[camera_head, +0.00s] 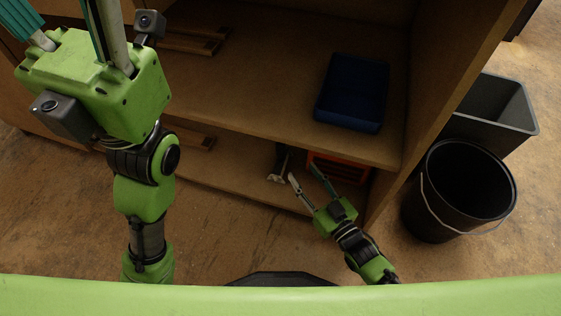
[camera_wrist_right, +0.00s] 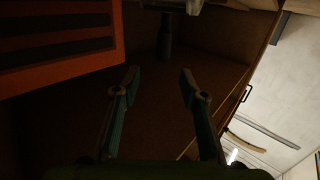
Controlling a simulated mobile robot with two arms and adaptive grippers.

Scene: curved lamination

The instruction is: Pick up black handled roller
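The black handled roller (camera_head: 280,162) lies on the lower shelf, near its front edge, with its pale metal head toward me. In the right wrist view its dark handle (camera_wrist_right: 165,36) shows at the top centre, beyond the fingertips, and is dim. My right gripper (camera_head: 304,173) is open and empty, just right of the roller and apart from it. Its two spread fingers (camera_wrist_right: 158,76) also show in the right wrist view with nothing between them. My left gripper (camera_head: 70,35) is large at the upper left, its fingers spread apart; its fingertips are cut off by the frame.
An orange crate (camera_head: 338,168) stands on the lower shelf right of the roller, close to my right fingers. A blue tray (camera_head: 352,93) sits on the shelf above. A black bucket (camera_head: 458,190) and a grey bin (camera_head: 497,112) stand right of the cabinet. Wooden pieces (camera_head: 195,40) lie left.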

